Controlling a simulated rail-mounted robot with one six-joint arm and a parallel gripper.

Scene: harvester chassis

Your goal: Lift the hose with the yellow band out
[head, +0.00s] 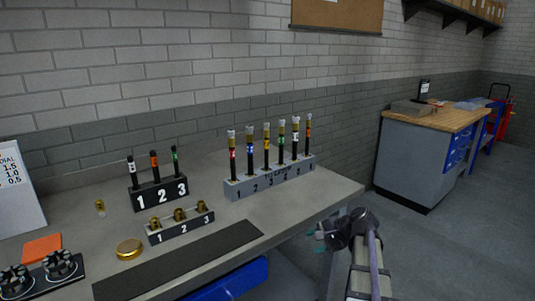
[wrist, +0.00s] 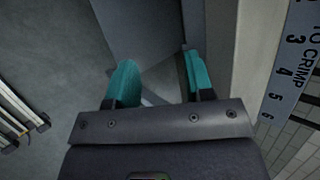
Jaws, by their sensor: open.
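The hose with the yellow band (head: 266,143) stands upright in the long grey numbered rack (head: 234,190), third from the left, with a brass-coloured top end. It stands in a row with hoses banded red, blue, green, white and orange. My gripper (head: 322,236) is off the table's right front edge, to the right of and apart from the rack. In the wrist view my gripper (wrist: 160,82) has its two teal fingers apart with nothing between them. Part of the rack's marked face (wrist: 288,70) shows at the right there; the yellow-banded hose does not show in that view.
A dark block with three hoses (head: 160,197) and a small block with brass fittings (head: 180,226) stand left of the rack. A brass disc (head: 130,249) and a dark strip (head: 182,262) lie in front. A brick wall (head: 200,90) rises behind. A wooden-topped cabinet (head: 420,160) stands right.

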